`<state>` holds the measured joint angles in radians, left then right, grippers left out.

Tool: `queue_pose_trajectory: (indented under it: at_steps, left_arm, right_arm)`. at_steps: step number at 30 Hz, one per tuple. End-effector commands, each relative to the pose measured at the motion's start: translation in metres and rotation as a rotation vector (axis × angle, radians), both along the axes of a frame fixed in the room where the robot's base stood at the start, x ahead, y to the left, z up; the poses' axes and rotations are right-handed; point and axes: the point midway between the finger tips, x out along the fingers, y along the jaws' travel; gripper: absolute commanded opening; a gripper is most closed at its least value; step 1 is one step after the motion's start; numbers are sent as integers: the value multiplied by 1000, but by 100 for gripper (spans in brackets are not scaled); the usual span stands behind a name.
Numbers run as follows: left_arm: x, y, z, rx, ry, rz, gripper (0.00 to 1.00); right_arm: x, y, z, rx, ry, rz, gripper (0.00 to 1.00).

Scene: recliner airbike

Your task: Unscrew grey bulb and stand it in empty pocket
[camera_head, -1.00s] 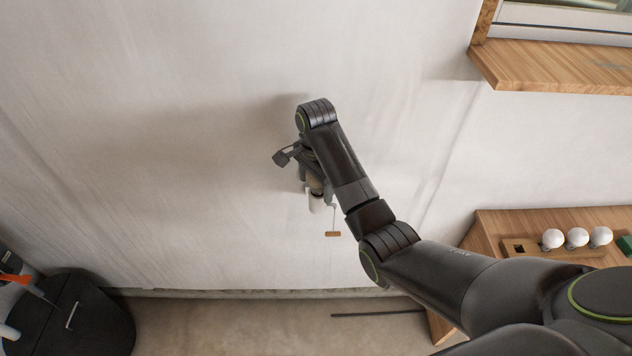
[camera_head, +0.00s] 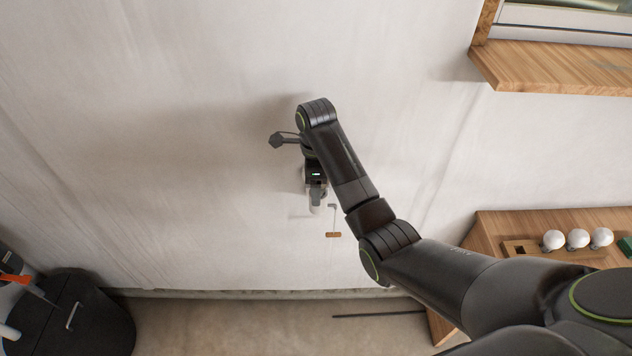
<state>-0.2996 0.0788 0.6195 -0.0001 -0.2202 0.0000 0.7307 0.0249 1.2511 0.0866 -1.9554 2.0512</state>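My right gripper (camera_head: 316,200) is at the wall, its arm coming in from the lower right. Its fingers are seen edge-on, so whether they are open or shut does not show. A small pale piece shows at the fingertips, but I cannot tell if it is the grey bulb or its fitting. A wooden holder (camera_head: 537,256) at the lower right has several pockets. Three white bulbs stand in it: one (camera_head: 553,240), a second (camera_head: 577,238) and a third (camera_head: 601,237). A dark empty pocket (camera_head: 519,249) is at its left end. My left gripper is out of view.
A thin pull with a wooden handle (camera_head: 333,234) hangs just right of the gripper. The holder rests on a wooden bench (camera_head: 482,236), with a green block (camera_head: 626,245) to its right. A wooden ledge (camera_head: 540,74) juts out at the upper right. A black bin (camera_head: 88,320) stands lower left.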

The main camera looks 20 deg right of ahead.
Motion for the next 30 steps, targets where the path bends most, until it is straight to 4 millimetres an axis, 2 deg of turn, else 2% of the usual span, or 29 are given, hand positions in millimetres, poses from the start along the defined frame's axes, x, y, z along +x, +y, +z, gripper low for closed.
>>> queue_pose_trajectory:
  at_steps: [6, 14, 27, 30]
  left_arm:
    - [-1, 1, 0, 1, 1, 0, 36]
    - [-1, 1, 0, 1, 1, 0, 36]
    - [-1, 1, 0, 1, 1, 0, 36]
    - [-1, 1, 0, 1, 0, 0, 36]
  right_arm:
    - [1, -1, 0, 0, 0, -235, 73]
    - [2, -1, 0, 0, 0, -352, 73]
    - [4, -3, 0, 0, 0, -830, 73]
    - [4, -3, 0, 0, 0, -892, 73]
